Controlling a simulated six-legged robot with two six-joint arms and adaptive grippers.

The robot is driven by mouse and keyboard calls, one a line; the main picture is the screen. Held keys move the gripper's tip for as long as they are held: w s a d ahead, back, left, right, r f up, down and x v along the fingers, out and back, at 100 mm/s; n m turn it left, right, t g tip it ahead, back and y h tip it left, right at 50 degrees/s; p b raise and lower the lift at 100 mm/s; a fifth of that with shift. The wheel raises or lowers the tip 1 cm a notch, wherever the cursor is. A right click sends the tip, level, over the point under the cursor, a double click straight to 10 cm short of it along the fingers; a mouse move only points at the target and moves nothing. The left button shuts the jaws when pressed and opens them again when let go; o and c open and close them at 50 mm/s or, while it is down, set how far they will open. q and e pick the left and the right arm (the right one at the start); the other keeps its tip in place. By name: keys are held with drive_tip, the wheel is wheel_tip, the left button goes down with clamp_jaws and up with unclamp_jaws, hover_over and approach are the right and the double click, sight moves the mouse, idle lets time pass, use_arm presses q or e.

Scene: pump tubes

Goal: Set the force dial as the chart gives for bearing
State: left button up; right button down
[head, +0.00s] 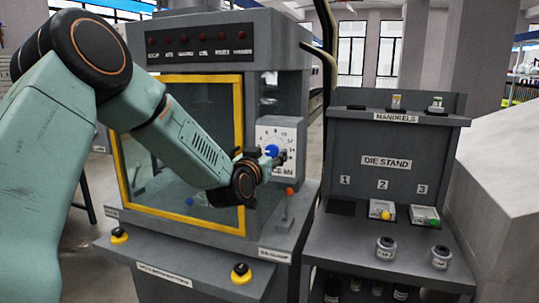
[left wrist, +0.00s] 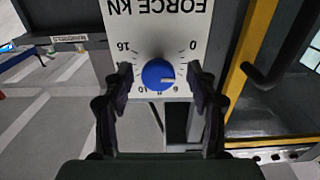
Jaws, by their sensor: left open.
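The force dial is a blue knob (head: 271,151) on a white scale plate (head: 268,130) at the right of the grey machine. In the left wrist view the knob (left wrist: 158,74) sits below an upside-down "FORCE kN" label, with 16 at left and 0 at right. A small pale mark on the knob faces right and slightly down in that view; its exact reading is unclear. My left gripper (left wrist: 158,80) is open, its fingers on either side of the knob; contact cannot be told. It also shows in the head view (head: 268,160). No bearing chart is readable.
A yellow-framed glass door (head: 181,77) stands left of the dial. A lever with a red tip (head: 290,191) is below it. The die stand (head: 385,162) at right holds mandrels and several small parts. Yellow-based buttons (head: 241,273) sit on the front ledge.

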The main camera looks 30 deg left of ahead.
use_arm(q)
drive_tip(key=shift+w, duration=0.25)
drive_tip(key=shift+w+d, duration=0.1)
drive_tip(key=shift+d, duration=0.05)
drive_tip(key=shift+a, duration=0.2)
drive_tip(key=c, duration=0.5)
drive_tip(key=shift+d+r, duration=0.1)
drive_tip(key=c, duration=0.4)
drive_tip(key=shift+c, duration=1.3)
